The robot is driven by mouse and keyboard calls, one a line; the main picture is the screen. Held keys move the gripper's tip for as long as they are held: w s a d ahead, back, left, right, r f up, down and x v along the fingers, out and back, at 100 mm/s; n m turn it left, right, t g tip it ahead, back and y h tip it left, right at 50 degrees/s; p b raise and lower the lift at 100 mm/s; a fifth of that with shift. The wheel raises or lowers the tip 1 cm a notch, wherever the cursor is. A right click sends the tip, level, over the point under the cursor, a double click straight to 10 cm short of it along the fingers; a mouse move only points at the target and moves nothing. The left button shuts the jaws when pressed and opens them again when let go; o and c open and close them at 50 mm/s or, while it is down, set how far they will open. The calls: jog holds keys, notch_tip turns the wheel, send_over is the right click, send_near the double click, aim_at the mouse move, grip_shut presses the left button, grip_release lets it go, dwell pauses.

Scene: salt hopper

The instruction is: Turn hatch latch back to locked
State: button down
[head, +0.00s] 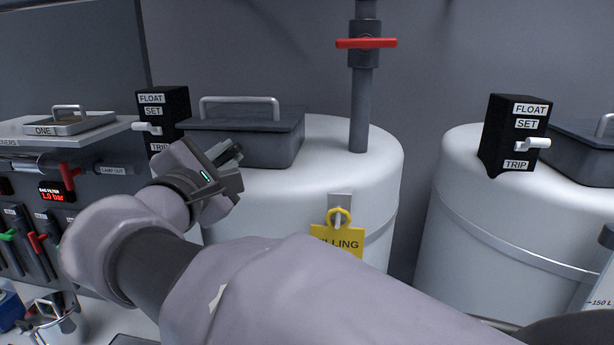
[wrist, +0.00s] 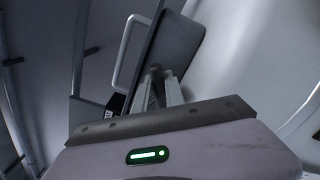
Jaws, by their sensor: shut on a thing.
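The dark grey hatch (head: 262,142) with a silver bar handle (head: 240,99) sits on top of the middle white tank; its lid looks closed. My gripper (head: 231,152) is at the front of the hatch. In the wrist view, the gripper's pale fingers (wrist: 160,88) are shut on a small dark piece, which appears to be the hatch latch (wrist: 155,87), beside the lid (wrist: 175,45). The fingers hide most of the latch, so its turned position cannot be told. In the head view the latch is hidden by the gripper.
A black FLOAT/SET/TRIP switch box (head: 176,105) stands left of the hatch. A yellow tag (head: 337,240) hangs on the tank front. A second tank (head: 470,190) stands at right.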

jog(key=m+b, duration=0.1)
jog(key=b, duration=0.1)
jog(key=m+b, duration=0.2)
jog(key=shift+f+m, duration=0.3)
jog(key=shift+f, duration=0.1)
jog(key=m+b, duration=0.2)
jog(key=b, duration=0.1)
jog(key=shift+d+r+m, duration=0.1)
jog(key=shift+m, duration=0.3)
jog(key=shift+r+b, duration=0.1)
jog(key=shift+b, duration=0.3)
jog(key=c, duration=1.4)
grip_release()
jog(key=shift+r, duration=0.1)
